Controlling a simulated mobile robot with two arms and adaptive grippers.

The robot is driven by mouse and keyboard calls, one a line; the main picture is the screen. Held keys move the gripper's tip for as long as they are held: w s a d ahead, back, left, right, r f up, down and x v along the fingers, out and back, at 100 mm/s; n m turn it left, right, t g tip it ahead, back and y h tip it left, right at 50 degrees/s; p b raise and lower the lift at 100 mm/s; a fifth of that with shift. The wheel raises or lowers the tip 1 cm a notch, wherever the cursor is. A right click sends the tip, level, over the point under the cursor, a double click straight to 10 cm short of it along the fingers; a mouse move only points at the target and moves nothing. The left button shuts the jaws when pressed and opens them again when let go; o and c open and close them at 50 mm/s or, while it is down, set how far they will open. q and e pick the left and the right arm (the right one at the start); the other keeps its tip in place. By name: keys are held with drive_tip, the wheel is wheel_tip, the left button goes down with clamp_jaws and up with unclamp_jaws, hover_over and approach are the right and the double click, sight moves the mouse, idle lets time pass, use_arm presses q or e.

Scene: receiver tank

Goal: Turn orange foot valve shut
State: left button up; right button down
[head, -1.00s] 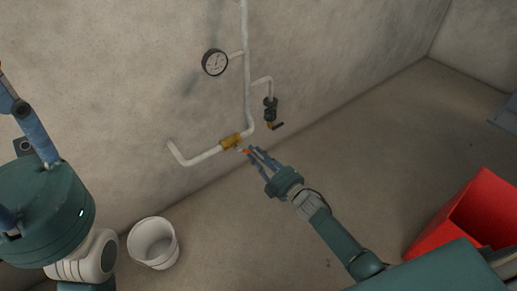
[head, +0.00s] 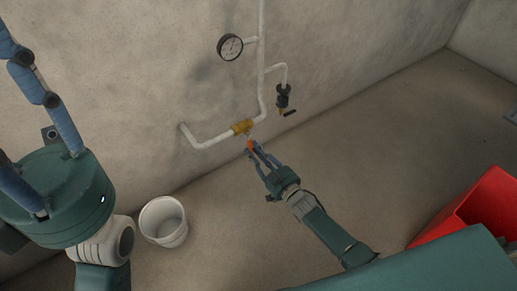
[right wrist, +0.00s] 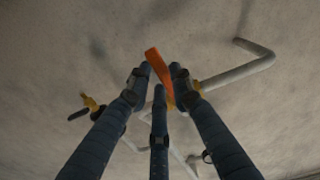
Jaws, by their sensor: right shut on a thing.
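The foot valve has a brass body (head: 243,127) on the white pipe low on the wall. Its orange handle (head: 250,145) points down and slightly right from the body, roughly across the pipe. My right gripper (head: 256,152) is shut on the handle. In the right wrist view the orange handle (right wrist: 158,68) shows between the blue fingertips; the brass body is mostly hidden behind them. My left gripper (head: 45,100) is close to the camera at the left, empty, with its fingers spread and their tips partly cut off.
A round gauge (head: 230,46) and a second valve with a dark handle (head: 284,97) are on the pipework above. A white bucket (head: 163,222) stands on the floor at the left. A red bin (head: 470,215) stands at the right.

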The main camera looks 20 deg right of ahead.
drive_tip(key=shift+s+a+f+m, duration=0.15)
drive_tip(key=shift+a+m, duration=0.1)
drive_tip(key=shift+m, duration=0.15)
drive_tip(key=c, duration=1.5)
unclamp_jaws()
drive_tip(key=v, duration=1.2)
